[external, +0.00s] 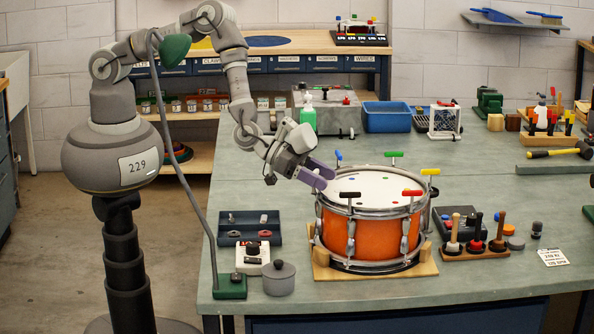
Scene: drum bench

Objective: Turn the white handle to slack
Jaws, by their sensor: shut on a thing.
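The orange snare drum (366,235) stands upright on a wooden cradle (424,267) on the bench. Coloured T-handles stand around its rim: blue (338,156), green (393,155), yellow (430,172), red (412,193) and black (350,195). My gripper (321,179) reaches down from the upper left to the drum's left rim. Its purple fingers are shut at the place in the ring where the white handle stands. The fingers cover that handle, so its angle cannot be made out.
A dark tray (249,239), a white box (252,261) and a grey lidded pot (279,283) stand left of the drum. A wooden rack of mallets (474,252) stands to the right. A green bottle (308,112) and a blue bin (386,128) are behind. The front right bench is mostly clear.

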